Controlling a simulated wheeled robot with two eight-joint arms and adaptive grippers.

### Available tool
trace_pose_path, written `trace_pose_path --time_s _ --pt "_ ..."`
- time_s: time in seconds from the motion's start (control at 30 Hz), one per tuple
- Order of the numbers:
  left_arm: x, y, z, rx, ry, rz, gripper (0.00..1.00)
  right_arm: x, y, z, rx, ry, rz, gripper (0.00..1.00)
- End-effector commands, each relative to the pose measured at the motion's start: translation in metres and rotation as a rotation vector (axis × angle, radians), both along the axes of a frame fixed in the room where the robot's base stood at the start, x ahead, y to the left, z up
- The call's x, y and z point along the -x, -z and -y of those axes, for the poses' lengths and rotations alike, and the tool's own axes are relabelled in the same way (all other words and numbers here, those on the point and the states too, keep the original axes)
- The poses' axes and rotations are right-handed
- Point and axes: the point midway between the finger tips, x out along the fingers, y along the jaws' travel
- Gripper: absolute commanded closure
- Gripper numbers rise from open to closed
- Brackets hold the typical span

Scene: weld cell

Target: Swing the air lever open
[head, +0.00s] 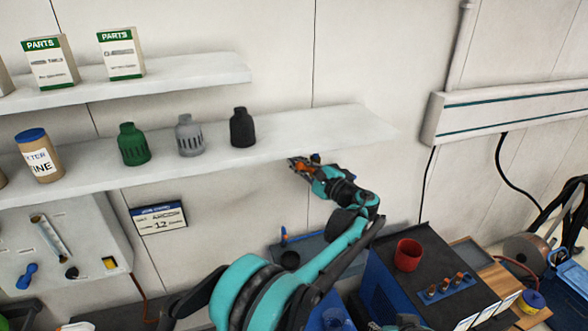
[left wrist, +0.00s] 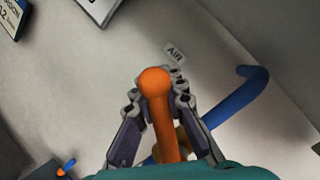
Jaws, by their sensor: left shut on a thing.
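The air lever (left wrist: 168,128) is an orange handle with a round ball end in the left wrist view. It lies between the two fingers of my left gripper (left wrist: 160,98), which is shut on it. Behind it a blue pipe (left wrist: 228,100) runs along the wall, with a brass-coloured part partly hidden by the gripper. A small AIR label (left wrist: 174,52) is on the wall beyond the fingertips. In the head view my left gripper (head: 302,165) is at the wall just under the lower shelf, with a bit of orange at its fingers.
The lower shelf (head: 330,128) is close above the gripper and holds green, grey and black bottles (head: 242,128). A sign (head: 159,218) hangs left of the arm. Below right is a dark-topped cabinet (head: 432,262) with a red cup (head: 407,255).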

Motion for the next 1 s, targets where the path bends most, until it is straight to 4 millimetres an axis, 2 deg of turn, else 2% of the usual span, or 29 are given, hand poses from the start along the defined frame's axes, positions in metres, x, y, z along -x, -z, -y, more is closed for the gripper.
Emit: trace_pose_path --time_s 0.53,0.57,0.63,1.0 --pt "-0.0001 0.0003 0.0034 -0.026 0.005 -0.015 1.00 -0.0001 0.0027 0.0000 0.000 0.000 0.000 0.60" --pt "-0.0001 0.0003 0.0033 -0.025 0.004 -0.015 0.85 -0.0001 0.0027 0.0000 0.000 0.000 0.000 0.60" --pt "-0.0001 0.0002 0.0031 -0.025 0.003 -0.014 0.67 -0.0001 0.0027 0.0000 0.000 0.000 0.000 0.60" --pt "0.0008 -0.0009 0.0028 -0.027 0.001 -0.012 0.67 0.0000 0.0024 0.0000 0.000 0.000 0.000 0.60"
